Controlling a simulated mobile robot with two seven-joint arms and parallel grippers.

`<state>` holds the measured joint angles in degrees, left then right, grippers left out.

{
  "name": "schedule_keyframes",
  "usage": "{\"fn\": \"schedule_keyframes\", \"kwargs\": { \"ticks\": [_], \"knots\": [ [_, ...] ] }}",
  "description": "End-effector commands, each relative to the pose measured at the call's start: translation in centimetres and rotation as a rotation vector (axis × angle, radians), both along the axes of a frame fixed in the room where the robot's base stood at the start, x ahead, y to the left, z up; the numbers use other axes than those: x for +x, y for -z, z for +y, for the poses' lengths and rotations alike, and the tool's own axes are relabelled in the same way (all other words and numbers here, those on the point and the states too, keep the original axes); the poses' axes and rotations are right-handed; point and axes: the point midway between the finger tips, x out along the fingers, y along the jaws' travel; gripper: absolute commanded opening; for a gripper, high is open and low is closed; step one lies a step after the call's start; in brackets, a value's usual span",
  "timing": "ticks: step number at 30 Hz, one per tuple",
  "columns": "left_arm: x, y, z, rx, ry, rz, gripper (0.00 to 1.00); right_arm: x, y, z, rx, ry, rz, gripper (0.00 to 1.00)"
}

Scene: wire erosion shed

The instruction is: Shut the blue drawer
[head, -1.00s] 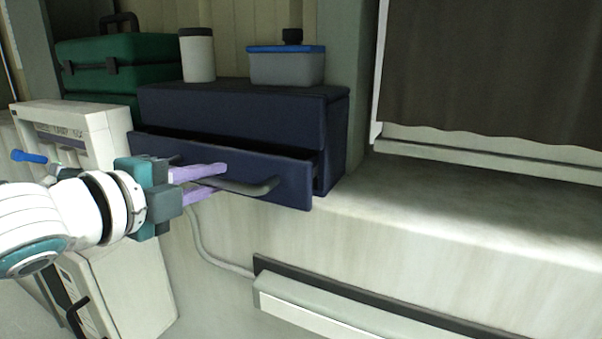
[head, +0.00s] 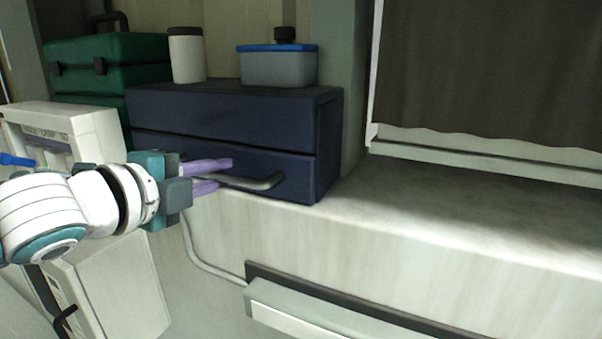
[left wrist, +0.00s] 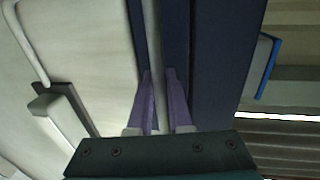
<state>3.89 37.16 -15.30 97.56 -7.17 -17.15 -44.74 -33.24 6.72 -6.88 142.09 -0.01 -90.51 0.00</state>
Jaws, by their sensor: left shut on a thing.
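The blue drawer (head: 298,178) is the lower front of a dark blue cabinet (head: 230,108) on the pale ledge. Its front now looks flush with the cabinet, with only a thin seam above it. A grey bar handle (head: 262,183) runs across the drawer front. My left gripper (head: 222,175) has its purple fingers shut on the handle, hiding the handle's left part. In the left wrist view the handle (left wrist: 152,45) passes between the two fingertips (left wrist: 157,85). My right gripper is not in view.
On the cabinet stand a white canister (head: 187,56) and a grey box with a blue lid (head: 278,66). A green case (head: 108,65) is at the left, above a white machine (head: 75,128). The ledge (head: 440,205) to the right is clear.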

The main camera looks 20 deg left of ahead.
Motion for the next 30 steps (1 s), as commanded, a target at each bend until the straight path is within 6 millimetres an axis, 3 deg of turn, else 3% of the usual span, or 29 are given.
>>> {"fn": "schedule_keyframes", "kwargs": {
  "ticks": [7, 8, 15, 24, 30],
  "knots": [
    [0.1, 0.1, 0.2, 0.001, -0.006, 0.003, 0.0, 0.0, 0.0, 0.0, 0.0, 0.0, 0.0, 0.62],
    [0.1, 0.1, 0.2, 0.001, -0.006, 0.003, 0.2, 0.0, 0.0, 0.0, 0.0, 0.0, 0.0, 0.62],
    [0.1, 0.1, 0.1, 0.001, -0.004, 0.002, 0.47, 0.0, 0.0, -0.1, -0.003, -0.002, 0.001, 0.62],
    [-0.1, 0.1, 0.1, 0.001, -0.003, 0.002, 0.47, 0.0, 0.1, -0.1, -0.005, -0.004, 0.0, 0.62],
    [-2.0, -0.1, 0.2, 0.002, -0.002, 0.004, 0.47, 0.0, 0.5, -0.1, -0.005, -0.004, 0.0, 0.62]
  ]
}}
